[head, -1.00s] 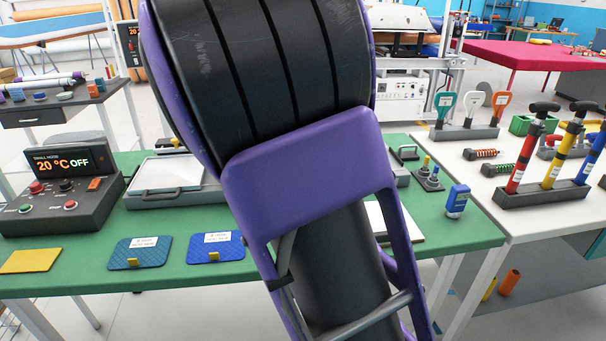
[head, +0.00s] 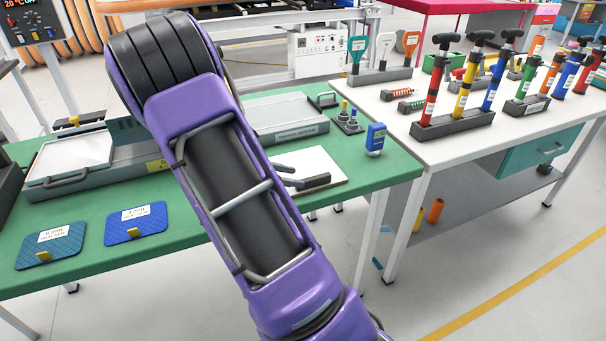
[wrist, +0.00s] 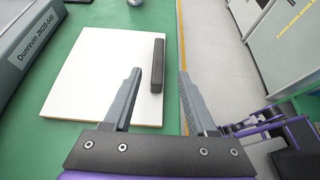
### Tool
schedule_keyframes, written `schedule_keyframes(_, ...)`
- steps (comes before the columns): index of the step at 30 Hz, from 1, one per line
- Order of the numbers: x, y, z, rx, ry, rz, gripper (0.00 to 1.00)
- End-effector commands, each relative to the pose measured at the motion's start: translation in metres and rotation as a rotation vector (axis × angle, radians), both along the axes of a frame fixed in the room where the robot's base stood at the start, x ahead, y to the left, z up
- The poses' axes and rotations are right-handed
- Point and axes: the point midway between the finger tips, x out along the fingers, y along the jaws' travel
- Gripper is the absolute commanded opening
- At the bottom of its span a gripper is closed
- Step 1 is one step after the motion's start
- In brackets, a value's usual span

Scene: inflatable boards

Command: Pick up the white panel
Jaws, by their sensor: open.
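The white panel (wrist: 88,80) lies flat on the green table, with a dark bar-shaped handle (wrist: 157,66) near its right edge in the wrist view. In the head view the panel (head: 318,162) shows at the table's front edge, partly hidden behind my purple arm. My gripper (wrist: 161,72) is open and empty. In the wrist view its left finger overlaps the panel and its right finger is past the panel's right side, with the handle appearing between the fingertips. I cannot tell how high the fingers are above the panel.
A grey machine (wrist: 27,42) lies left of the panel in the wrist view. A blue device (head: 375,139) stands right of the panel on the green table (head: 395,170). Two blue pads with yellow clips lie at left. A white table (head: 400,120) with several pumps stands at right.

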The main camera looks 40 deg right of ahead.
Motion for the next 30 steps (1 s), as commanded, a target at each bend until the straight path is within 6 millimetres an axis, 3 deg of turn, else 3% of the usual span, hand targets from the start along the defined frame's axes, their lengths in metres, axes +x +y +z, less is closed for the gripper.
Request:
schedule_keyframes(3,-0.004,-0.015,-0.009,0.0,0.0,-0.002,0.57)
schedule_keyframes(11,-0.006,-0.027,-0.015,0.0,0.0,-0.001,0.57)
schedule_keyframes(21,-0.013,-0.066,-0.035,0.0,0.0,-0.001,0.57)
schedule_keyframes(27,-0.013,-0.067,-0.035,0.001,-0.002,0.0,0.57)
schedule_keyframes(28,-0.013,-0.067,-0.035,0.0,-0.001,0.0,0.56)
schedule_keyframes(30,-0.013,-0.067,-0.035,0.001,-0.002,0.0,0.43)
